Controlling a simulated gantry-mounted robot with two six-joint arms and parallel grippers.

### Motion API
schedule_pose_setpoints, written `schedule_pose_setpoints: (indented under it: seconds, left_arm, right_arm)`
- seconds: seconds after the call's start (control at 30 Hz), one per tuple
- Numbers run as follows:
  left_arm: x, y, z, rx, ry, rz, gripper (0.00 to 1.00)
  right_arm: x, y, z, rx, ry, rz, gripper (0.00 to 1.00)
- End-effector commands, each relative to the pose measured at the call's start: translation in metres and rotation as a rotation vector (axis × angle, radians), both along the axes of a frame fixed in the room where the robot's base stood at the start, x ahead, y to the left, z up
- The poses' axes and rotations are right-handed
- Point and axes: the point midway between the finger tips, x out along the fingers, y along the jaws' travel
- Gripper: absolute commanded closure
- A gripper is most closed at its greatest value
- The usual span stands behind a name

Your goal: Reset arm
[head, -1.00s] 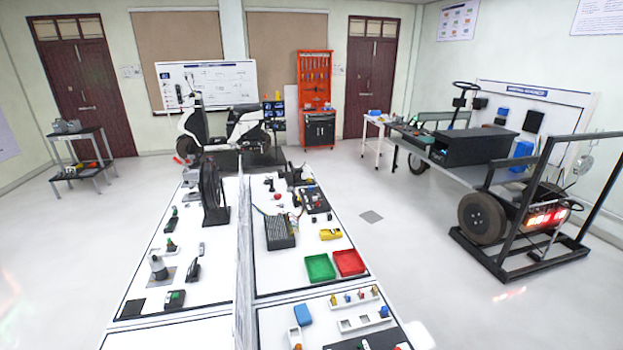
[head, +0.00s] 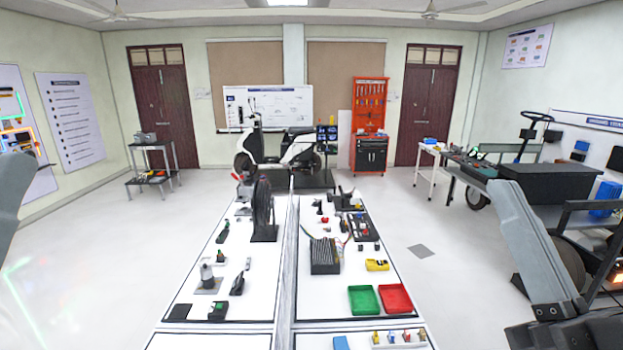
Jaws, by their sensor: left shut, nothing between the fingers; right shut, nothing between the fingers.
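My own grey left arm shows only as a sliver at the left edge of the head view. My own grey right arm rises at the right side, in front of the chassis rig, with a dark joint at the bottom right corner. Neither gripper's fingers show in the frame. The long white workbench (head: 262,298) lies between the two arms, split by a low upright divider (head: 287,262). Neither arm visibly touches the bench.
A green tray (head: 363,300) and a red tray (head: 395,299) sit on the bench's right half, near a yellow device (head: 377,265). A white scooter (head: 300,146) stands behind the bench. The chassis rig (head: 548,183) is at the right. Floor on both sides is largely clear.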

Motion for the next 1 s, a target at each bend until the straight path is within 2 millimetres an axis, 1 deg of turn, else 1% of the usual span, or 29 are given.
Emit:
schedule_pose_setpoints:
  seconds: [0.03, 0.07, 0.1, 0.13, 0.17, 0.2, 0.3, 0.37, 0.47, 0.5, 0.6, 0.7, 0.73, 0.8, 1.0]
  left_arm:
    - [0.000, 0.000, 0.000, 0.000, 0.000, 0.000, 1.00]
    - [0.000, 0.000, 0.000, 0.000, 0.000, 0.000, 1.00]
    - [0.000, 0.000, 0.000, 0.000, 0.000, 0.000, 1.00]
    - [0.000, 0.000, 0.000, 0.000, 0.000, 0.000, 1.00]
    - [0.000, 0.000, 0.000, 0.000, 0.000, 0.000, 1.00]
    - [0.001, 0.000, 0.028, 0.000, 0.003, 0.000, 1.00]
    - [0.000, 0.000, 0.064, 0.000, -0.002, 0.000, 1.00]
    - [0.000, 0.000, 0.084, 0.000, -0.001, 0.000, 1.00]
    - [0.000, 0.000, 0.122, 0.000, -0.001, 0.000, 1.00]
    - [0.000, 0.000, 0.138, 0.000, 0.000, 0.000, 1.00]
    - [0.000, 0.000, 0.172, 0.000, -0.001, 0.000, 1.00]
    - [0.000, 0.000, 0.191, 0.000, -0.001, 0.000, 1.00]
    - [0.000, 0.000, 0.194, 0.000, 0.000, 0.000, 1.00]
    - [0.000, 0.000, 0.195, 0.000, 0.000, 0.000, 1.00]
    - [0.000, 0.000, 0.191, 0.000, 0.001, 0.000, 1.00]
  right_arm:
    - [-0.024, 0.002, 0.023, -0.019, -0.073, -0.019, 1.00]
    - [-0.038, 0.001, 0.034, -0.034, -0.109, -0.042, 1.00]
    - [-0.057, -0.002, 0.045, -0.057, -0.155, -0.081, 1.00]
    - [-0.073, -0.006, 0.048, -0.087, -0.183, -0.132, 1.00]
    - [-0.071, -0.009, 0.044, -0.145, -0.164, -0.201, 1.00]
    - [-0.067, -0.008, 0.072, -0.155, -0.157, -0.204, 1.00]
    - [-0.066, -0.008, 0.106, -0.151, -0.155, -0.199, 1.00]
    - [-0.066, -0.008, 0.126, -0.150, -0.155, -0.199, 1.00]
    - [-0.066, -0.008, 0.165, -0.149, -0.154, -0.198, 1.00]
    - [-0.066, -0.008, 0.180, -0.149, -0.154, -0.198, 1.00]
    - [-0.065, -0.008, 0.214, -0.149, -0.153, -0.197, 1.00]
    - [-0.065, -0.008, 0.233, -0.149, -0.153, -0.197, 1.00]
    - [-0.065, -0.008, 0.235, -0.149, -0.152, -0.197, 1.00]
    - [-0.065, -0.008, 0.237, -0.149, -0.152, -0.197, 1.00]
    - [-0.065, -0.008, 0.233, -0.149, -0.152, -0.197, 1.00]
